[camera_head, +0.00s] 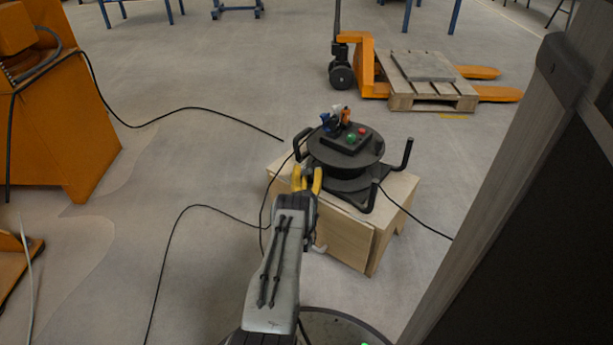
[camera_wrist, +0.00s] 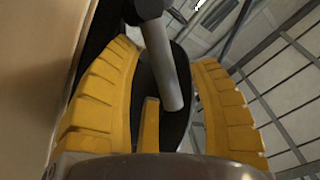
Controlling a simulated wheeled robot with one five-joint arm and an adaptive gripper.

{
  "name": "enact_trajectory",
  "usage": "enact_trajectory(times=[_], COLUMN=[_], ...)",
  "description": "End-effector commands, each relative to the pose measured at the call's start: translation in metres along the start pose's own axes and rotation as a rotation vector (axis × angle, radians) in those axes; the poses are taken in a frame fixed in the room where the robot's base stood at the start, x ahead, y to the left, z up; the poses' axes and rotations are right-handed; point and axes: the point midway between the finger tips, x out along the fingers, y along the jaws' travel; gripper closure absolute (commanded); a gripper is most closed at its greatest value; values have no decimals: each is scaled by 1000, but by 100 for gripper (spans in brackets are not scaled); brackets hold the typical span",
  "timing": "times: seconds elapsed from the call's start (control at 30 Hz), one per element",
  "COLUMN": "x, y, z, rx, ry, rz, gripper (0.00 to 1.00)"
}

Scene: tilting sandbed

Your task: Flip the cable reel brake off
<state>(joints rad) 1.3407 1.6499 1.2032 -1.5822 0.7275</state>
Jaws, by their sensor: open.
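The black cable reel (camera_head: 345,179) stands on a wooden box (camera_head: 343,238) in the head view. On its top is a dark control box (camera_head: 341,146) with green and red buttons and blue and orange parts. My gripper (camera_head: 308,176) is at the reel's near left side, its yellow fingers spread. In the wrist view a grey rod (camera_wrist: 163,62) with a dark knob-like end passes between the two spread fingers. I cannot tell whether they touch it, or whether it is the brake lever. The brake is not clearly recognisable in the head view.
Black cables (camera_head: 176,225) lie on the floor left of the box. An orange machine (camera_head: 62,125) stands at left, and an orange pallet truck (camera_head: 364,66) with a wooden pallet (camera_head: 432,102) behind. A dark panel with a grey frame (camera_head: 497,165) fills the right. Floor between is open.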

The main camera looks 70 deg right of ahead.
Motion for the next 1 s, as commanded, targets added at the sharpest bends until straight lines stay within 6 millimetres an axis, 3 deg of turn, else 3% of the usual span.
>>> enact_trajectory(times=[0.33,1.0], x=[2,1], y=[0,0], z=[0,0], rx=[0,0], ry=[0,-1], rz=[0,1], gripper=[43,100])
